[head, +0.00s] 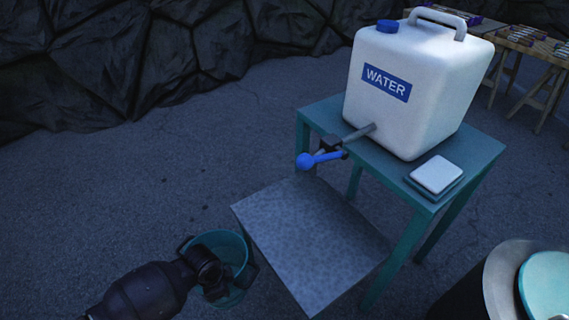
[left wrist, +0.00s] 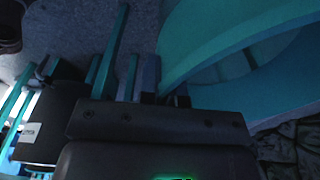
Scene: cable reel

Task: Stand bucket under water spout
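The teal bucket (head: 230,243) is at the lower middle of the head view, beside the left edge of a grey stand (head: 310,240). My left gripper (head: 215,278) is at the bucket's near side. In the left wrist view the bucket (left wrist: 210,45) fills the upper right, and its rim runs between the close-set fingers (left wrist: 165,97), which look shut on it. The water spout (head: 355,136), with a blue-knobbed tap (head: 312,160), sticks out of the white water container (head: 405,85) above the stand. My right gripper is not in view.
The container stands on a teal table (head: 480,150), with a small white-topped block (head: 437,175) at its near corner. The top of the grey stand is bare. Dark rock walls (head: 150,60) line the back, and open ground lies to the left.

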